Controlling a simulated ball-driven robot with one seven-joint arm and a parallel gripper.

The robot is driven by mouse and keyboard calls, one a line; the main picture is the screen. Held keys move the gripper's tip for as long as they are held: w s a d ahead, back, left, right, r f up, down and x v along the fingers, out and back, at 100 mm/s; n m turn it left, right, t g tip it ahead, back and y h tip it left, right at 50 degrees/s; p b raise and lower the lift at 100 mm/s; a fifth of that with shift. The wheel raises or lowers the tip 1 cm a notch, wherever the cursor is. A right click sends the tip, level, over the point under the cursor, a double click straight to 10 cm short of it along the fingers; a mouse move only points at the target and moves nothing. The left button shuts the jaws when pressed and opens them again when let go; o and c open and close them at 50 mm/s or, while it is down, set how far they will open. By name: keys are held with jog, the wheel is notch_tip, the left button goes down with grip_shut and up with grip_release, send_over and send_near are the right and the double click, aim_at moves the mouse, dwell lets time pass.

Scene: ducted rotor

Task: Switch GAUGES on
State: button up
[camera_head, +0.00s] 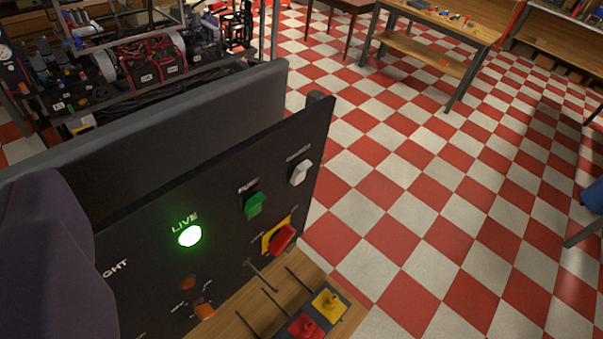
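A dark upright control panel (140,236) stands at the left and centre. Near its upper right corner is a white rocker switch (299,172); the label above it is too blurred to read, so I cannot tell if it is GAUGES. Left of it is a green rocker switch (254,205), also with an unreadable label. A round green lamp (190,236) marked LIVE is lit. I cannot see my gripper's fingers in this view.
A dark purple shape (55,265) covers the left edge. A wooden surface (238,310) below the panel bears red (306,327) and yellow (328,304) controls. Machinery (140,65) stands behind.

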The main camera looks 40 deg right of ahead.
grip_shut()
dwell(1.4)
